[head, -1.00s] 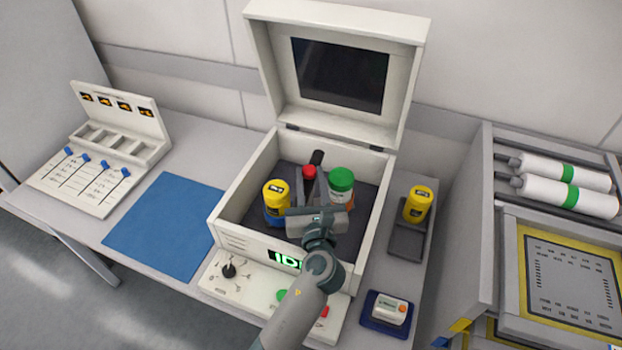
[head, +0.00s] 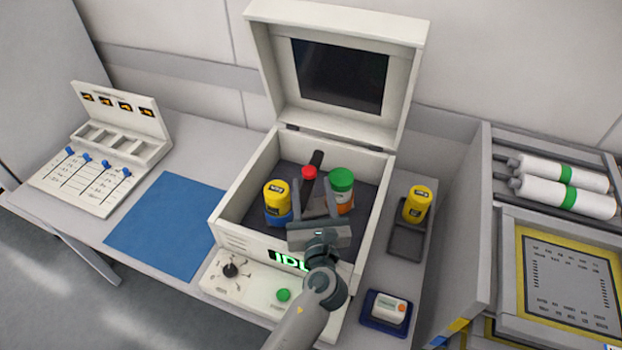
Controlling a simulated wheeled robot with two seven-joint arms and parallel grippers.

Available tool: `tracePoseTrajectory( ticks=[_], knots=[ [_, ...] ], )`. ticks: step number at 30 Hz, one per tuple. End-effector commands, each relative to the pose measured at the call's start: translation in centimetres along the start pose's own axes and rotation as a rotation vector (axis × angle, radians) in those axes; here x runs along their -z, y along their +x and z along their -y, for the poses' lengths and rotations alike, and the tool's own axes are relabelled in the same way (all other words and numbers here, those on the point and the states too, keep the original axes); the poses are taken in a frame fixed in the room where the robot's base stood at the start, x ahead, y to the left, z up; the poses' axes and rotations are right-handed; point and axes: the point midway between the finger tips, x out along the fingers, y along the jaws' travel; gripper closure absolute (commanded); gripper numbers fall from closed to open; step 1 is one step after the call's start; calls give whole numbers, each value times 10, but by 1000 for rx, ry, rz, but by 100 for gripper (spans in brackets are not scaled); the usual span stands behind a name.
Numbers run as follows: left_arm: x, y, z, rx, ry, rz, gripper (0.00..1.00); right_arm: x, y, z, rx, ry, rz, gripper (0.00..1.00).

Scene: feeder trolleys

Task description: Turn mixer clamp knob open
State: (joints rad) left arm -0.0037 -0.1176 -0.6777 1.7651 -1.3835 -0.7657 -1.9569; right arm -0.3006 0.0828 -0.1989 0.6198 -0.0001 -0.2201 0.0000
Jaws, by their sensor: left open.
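The mixer is a white box (head: 377,215) with its lid (head: 264,52) standing open. Inside it, a red knob (head: 309,172), seemingly the clamp knob, sits between a yellow-lidded jar (head: 277,190) in a blue holder and a green-lidded jar (head: 341,180). A dark bar shows behind the knob. My left gripper (head: 315,190) is open over the front of the box, its two fingers apart and pointing toward the knob. The knob's lower part is partly hidden, and I cannot tell whether a finger touches it. My right gripper is not in view.
The front panel has a black knob (head: 231,270), a green button (head: 283,295) and a green display (head: 287,261). A blue mat (head: 165,225) lies clear at left.

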Motion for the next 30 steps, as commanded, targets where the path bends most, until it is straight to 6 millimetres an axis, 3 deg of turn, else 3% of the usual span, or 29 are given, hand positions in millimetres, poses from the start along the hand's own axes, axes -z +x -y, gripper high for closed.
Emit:
tracePoseTrajectory(
  ticks=[18, 24, 30],
  knots=[
    [1, -119, 0, 0, 0, -4, 52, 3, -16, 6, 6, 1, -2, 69],
    [0, -137, 0, 0, -1, -1, 52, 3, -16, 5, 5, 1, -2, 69],
    [0, -140, 0, 0, -1, -1, 52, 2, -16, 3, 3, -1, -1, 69]
  ],
)
